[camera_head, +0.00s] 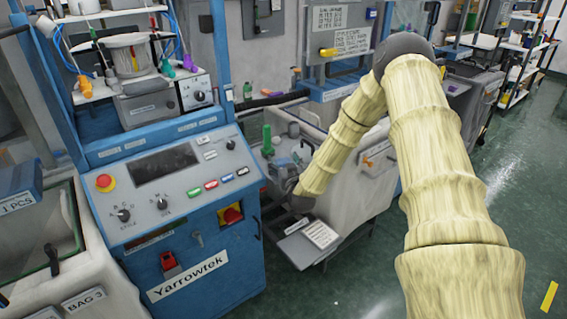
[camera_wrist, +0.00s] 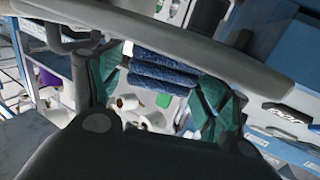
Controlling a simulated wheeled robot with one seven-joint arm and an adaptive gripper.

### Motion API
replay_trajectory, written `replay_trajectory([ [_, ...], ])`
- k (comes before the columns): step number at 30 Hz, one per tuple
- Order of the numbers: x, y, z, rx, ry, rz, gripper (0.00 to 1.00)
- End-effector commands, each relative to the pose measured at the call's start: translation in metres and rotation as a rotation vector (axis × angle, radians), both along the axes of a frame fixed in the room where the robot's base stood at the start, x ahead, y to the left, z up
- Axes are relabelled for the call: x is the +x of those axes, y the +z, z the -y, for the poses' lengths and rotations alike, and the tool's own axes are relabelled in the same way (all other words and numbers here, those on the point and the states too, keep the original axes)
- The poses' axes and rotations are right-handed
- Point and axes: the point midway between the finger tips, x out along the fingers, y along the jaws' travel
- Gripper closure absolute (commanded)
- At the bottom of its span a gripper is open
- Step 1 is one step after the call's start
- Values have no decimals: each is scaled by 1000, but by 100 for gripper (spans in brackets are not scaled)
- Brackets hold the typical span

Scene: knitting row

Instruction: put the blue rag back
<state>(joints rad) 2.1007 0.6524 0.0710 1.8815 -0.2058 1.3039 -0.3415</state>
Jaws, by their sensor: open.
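The blue rag (camera_wrist: 165,70) shows in the wrist view as a dark blue, ribbed or folded cloth. It lies in the gap between the teal fingers of my gripper (camera_wrist: 163,88), just below a long grey bar that crosses the picture. The fingers stand apart on either side of it, and I see no grip on it. Whether the rag hangs on the bar or lies behind it, I cannot tell. In the head view my arm reaches down to the grey machine in the middle, and I cannot make out the rag there.
A blue Yarrowtek control cabinet (camera_head: 190,225) stands left of my arm's end. A green cone (camera_head: 267,140) stands close to it. A pale bin (camera_head: 350,170) is behind the forearm. White rolls (camera_wrist: 128,102) lie beyond the fingers. Green floor is open at right.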

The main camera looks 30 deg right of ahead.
Motion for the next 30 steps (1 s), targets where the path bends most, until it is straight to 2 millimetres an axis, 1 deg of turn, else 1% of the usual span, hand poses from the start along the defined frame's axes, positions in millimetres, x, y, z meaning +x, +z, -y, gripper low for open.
replay_trajectory([
  [7,0,4,0,0,0,0,24],
  [10,-9,1,-4,1,1,-1,24],
  [14,-29,2,-10,1,1,-1,24],
  [21,-72,4,-24,0,1,-1,24],
  [24,-87,5,-29,0,1,-1,24],
  [30,-107,8,-35,0,1,1,24],
])
